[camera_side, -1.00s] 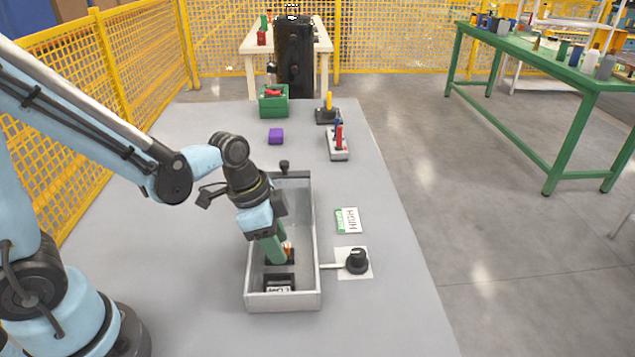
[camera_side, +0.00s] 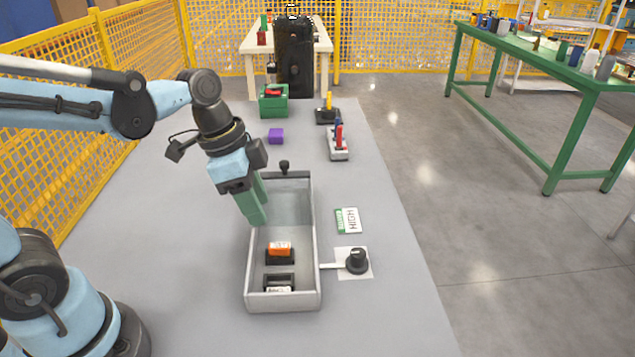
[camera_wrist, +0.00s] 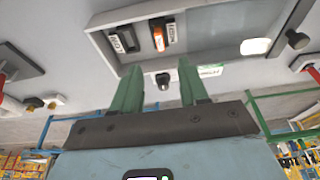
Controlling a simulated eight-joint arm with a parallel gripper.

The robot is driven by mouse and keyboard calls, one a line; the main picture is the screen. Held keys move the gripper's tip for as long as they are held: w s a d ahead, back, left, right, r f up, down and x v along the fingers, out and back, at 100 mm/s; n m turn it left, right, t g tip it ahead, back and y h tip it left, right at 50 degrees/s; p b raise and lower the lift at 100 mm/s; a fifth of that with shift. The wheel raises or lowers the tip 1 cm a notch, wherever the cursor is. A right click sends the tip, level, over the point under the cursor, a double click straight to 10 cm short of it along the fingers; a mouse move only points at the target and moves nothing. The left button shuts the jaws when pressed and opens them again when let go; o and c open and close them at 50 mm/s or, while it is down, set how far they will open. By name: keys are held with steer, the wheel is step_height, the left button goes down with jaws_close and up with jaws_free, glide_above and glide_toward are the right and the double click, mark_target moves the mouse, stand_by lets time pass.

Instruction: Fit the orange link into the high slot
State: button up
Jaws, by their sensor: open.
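The orange link (camera_side: 279,248) sits in a black slot (camera_side: 280,259) on the floor of the grey tray (camera_side: 313,285). It also shows in the wrist view (camera_wrist: 158,40), beside a small label that appears to read HIGH (camera_wrist: 172,33).
A black knob (camera_side: 357,261) on a white plate and a HIGH card (camera_side: 348,220) lie right of the tray. A purple block (camera_side: 276,136), a green bin (camera_side: 273,104) and holders with coloured pieces (camera_side: 338,147) stand farther back. The table left of the tray is clear.

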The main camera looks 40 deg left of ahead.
steer(key=shift+v, duration=1.2)
steer(key=a+n+t, duration=0.1)
steer(key=n, duration=0.2)
steer(key=a+n+t+y, duration=0.1)
steer(key=n+t, duration=0.1)
steer(key=n, duration=0.1)
steer(key=a+f+n+t+y, duration=0.1)
steer(key=n+t, duration=0.1)
steer(key=n, duration=0.1)
steer(key=shift+s+a, duration=0.2)
steer(key=shift+s, duration=0.15)
